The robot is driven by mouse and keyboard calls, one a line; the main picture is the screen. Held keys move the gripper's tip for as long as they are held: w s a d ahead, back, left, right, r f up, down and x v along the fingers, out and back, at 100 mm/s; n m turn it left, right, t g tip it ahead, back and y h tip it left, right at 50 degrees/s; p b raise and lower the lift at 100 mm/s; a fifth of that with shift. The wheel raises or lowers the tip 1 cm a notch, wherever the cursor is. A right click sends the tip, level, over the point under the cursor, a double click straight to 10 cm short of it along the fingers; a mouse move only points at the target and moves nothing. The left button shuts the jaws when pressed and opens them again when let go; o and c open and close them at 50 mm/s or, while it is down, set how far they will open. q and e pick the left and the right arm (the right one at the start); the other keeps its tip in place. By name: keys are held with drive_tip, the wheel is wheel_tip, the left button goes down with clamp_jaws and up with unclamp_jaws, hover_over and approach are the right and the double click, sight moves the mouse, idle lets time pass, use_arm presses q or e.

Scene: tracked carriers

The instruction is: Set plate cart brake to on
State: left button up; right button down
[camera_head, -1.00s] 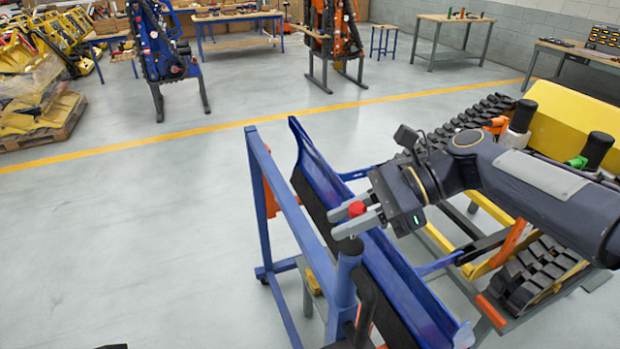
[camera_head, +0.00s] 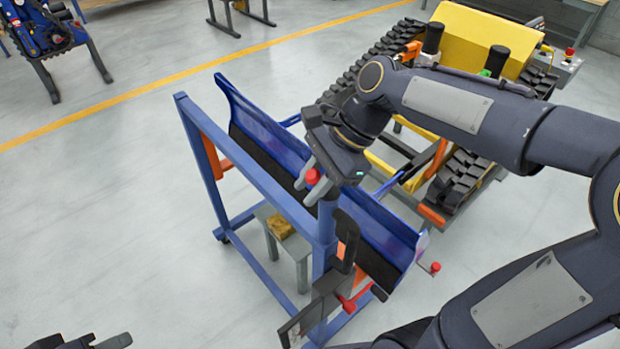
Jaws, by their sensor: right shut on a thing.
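The plate cart (camera_head: 207,166) is a blue frame that carries a long curved blue plate (camera_head: 268,127) with a black edge. A red knob (camera_head: 312,177) sits at the top of the cart's near post. My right gripper (camera_head: 316,182) reaches in from the right and is shut on the red knob, with one grey finger on each side. The knob's stem is partly hidden by the fingers, and I cannot read the brake's setting. My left gripper (camera_head: 88,341) shows only as dark parts at the bottom left edge; its fingers are not clear.
A black handle (camera_head: 346,238) with red parts is on the near end of the cart. A tracked yellow carrier (camera_head: 482,35) stands behind the plate at the right. A grey stool (camera_head: 299,248) with a tan block stands under the frame.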

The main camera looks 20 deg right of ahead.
idle(0.3)
drive_tip(key=c, duration=1.2)
unclamp_jaws()
drive_tip(key=shift+d, duration=0.1)
drive_tip(key=v, duration=0.7)
drive_tip(key=shift+d+r+b, duration=0.2)
drive_tip(key=shift+r+b, duration=0.1)
drive_tip(key=shift+b, duration=0.1)
